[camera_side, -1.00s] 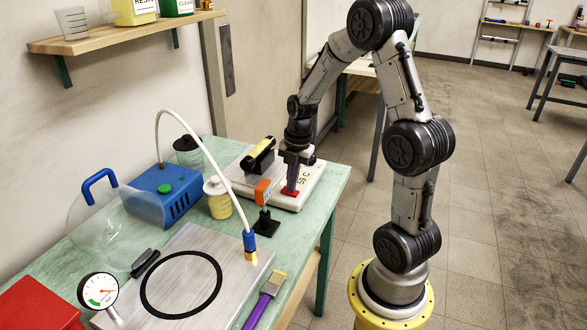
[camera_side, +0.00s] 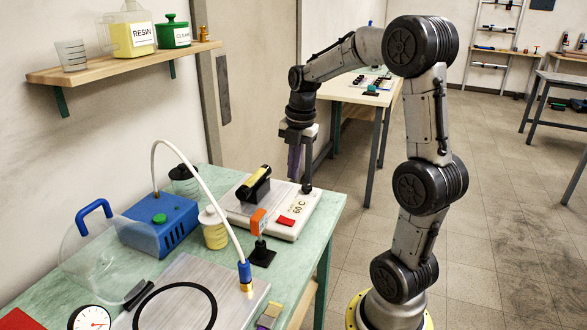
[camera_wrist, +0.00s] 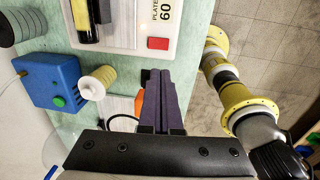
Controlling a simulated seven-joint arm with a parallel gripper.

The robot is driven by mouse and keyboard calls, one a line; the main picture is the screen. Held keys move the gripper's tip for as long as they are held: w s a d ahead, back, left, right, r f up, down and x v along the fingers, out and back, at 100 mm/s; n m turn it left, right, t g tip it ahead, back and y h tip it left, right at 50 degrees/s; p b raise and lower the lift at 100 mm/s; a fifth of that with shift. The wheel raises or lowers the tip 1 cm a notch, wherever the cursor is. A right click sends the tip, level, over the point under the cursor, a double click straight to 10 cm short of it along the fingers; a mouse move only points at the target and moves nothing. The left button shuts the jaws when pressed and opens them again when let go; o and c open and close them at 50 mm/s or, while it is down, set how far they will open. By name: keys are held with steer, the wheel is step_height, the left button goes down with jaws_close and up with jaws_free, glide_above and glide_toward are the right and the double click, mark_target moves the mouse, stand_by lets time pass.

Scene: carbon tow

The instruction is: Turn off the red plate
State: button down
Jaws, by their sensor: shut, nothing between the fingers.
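The hot plate (camera_side: 240,208) is a white box marked "60 C" on the green bench, with a red switch (camera_side: 285,221) near its front right corner. I cannot tell which way the switch is set.
An orange-topped stand (camera_side: 260,232) is in front of the plate. A blue pump (camera_side: 165,222) and spool (camera_side: 213,230) stand to the left. A white hose (camera_side: 208,170) arches over the bench. A metal sheet (camera_side: 240,272) with a black ring lies in front.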

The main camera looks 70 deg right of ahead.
mark_target(283, 218)
steer(key=shift+w+d, duration=0.1)
steer(key=shift+w+d+r, duration=0.1)
steer(key=shift+w+d, duration=0.25)
steer(key=shift+w, duration=0.3)
steer(key=f, duration=0.4)
steer(key=w+f, duration=0.1)
steer(key=f, duration=0.9)
steer(key=shift+w, duration=0.35)
steer(key=shift+f, duration=0.1)
steer(key=shift+w+f, duration=0.1)
steer(key=shift+s, duration=0.2)
